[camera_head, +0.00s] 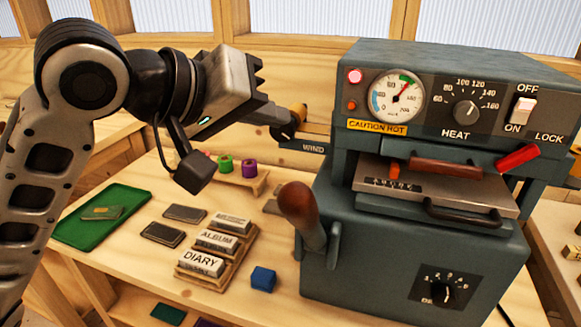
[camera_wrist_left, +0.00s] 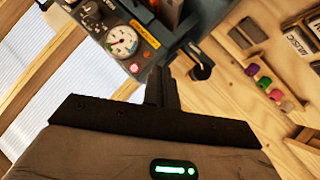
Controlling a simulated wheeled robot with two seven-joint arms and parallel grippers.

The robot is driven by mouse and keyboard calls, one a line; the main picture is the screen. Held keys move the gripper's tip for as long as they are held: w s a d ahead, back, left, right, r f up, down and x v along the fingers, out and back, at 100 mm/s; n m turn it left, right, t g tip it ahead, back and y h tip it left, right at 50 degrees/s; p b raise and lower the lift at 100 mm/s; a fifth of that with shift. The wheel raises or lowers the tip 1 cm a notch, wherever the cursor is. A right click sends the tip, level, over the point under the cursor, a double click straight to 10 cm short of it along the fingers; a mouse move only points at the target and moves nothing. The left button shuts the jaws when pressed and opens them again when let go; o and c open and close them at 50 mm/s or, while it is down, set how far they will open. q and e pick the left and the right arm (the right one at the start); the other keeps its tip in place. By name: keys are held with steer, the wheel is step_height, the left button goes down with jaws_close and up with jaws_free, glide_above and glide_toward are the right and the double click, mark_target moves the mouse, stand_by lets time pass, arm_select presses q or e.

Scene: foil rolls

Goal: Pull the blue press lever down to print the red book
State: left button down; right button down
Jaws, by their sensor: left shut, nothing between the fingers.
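The blue-grey press (camera_head: 345,190) stands at the right. Its hand lever (camera_head: 300,205) has a brown knob and points up at the press's front left. No book stands out clearly as red; a reddish-brown bar (camera_head: 445,168) lies across the metal plate at the press opening. My left gripper (camera_head: 282,116) is shut and empty, beside the WIND arm (camera_head: 313,148) at the press's upper left, above and behind the lever. The closed fingers also show in the left wrist view (camera_wrist_left: 161,88), near the press's dial (camera_wrist_left: 122,42). My right gripper is out of view.
A red LOCK handle (camera_head: 518,158) is at the press's right. Type blocks sit in a wooden rack (camera_head: 190,277), with a blue block (camera_head: 263,280) beside it. A green tray (camera_head: 75,232) lies at left. Coloured rolls stand on a small wooden rack (camera_head: 262,186) under my arm.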

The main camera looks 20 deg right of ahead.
mark_target(291, 184)
arm_select(q)
steer(key=s+a+r+t+y+b, duration=0.1)
steer(key=s+a+r+y, duration=0.2)
steer(key=s+r+y, duration=0.3)
steer(key=s+r, duration=0.2)
steer(key=s, duration=0.3)
steer(key=shift+s+r, duration=0.25)
steer(key=shift+s, duration=0.05)
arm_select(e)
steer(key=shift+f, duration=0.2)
